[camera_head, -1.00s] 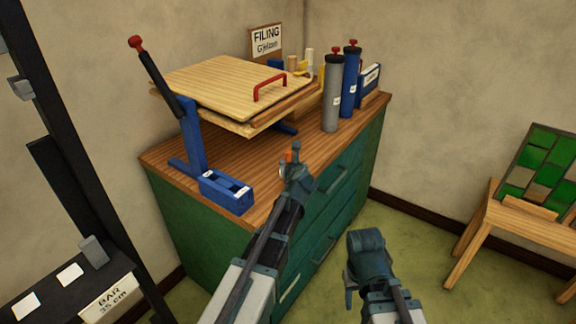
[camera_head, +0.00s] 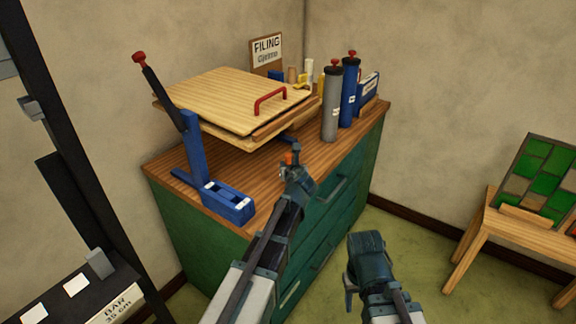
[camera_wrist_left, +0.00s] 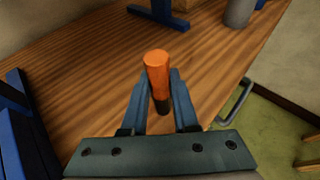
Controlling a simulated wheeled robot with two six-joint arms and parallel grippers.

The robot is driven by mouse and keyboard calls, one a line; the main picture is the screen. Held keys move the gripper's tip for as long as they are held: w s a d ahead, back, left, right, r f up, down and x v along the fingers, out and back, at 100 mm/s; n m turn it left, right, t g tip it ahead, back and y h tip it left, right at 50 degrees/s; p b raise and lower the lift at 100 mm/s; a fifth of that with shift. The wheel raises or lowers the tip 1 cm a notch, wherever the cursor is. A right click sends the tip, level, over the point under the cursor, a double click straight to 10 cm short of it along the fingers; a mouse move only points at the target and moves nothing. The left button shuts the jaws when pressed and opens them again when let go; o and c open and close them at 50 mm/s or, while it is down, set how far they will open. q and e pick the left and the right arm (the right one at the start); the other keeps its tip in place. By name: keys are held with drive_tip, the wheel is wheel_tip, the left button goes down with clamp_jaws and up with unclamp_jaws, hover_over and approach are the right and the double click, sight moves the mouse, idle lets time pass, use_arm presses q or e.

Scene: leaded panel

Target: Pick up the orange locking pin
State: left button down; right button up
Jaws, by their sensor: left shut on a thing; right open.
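The orange locking pin (camera_wrist_left: 157,75) stands between the fingers of my left gripper (camera_wrist_left: 160,95) in the left wrist view, its orange top up and its dark lower part between the fingers. In the head view the pin (camera_head: 289,158) shows as a small orange spot at the tip of my left gripper (camera_head: 292,168), over the front of the wooden cabinet top. The left gripper is shut on the pin. Whether the pin's lower end touches the wood cannot be told. My right gripper (camera_head: 350,285) hangs in front of the cabinet, open, with nothing seen in it.
A blue stand (camera_head: 195,150) with a wooden board (camera_head: 225,95) and red handle is on the cabinet (camera_head: 155,165). A blue block with slots (camera_head: 228,203) sits at the front left. Grey (camera_head: 332,115) and blue (camera_head: 350,90) cylinders stand behind right. Wood between is bare.

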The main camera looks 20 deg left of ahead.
use_arm(q)
drive_tip(key=s+d+r+p, duration=0.1)
drive_tip(key=s+d, duration=0.7)
drive_tip(key=s, duration=0.5)
drive_tip(key=shift+s+d+r, duration=0.15)
drive_tip(key=shift+s+r, duration=0.05)
drive_tip(key=shift+s, duration=0.15)
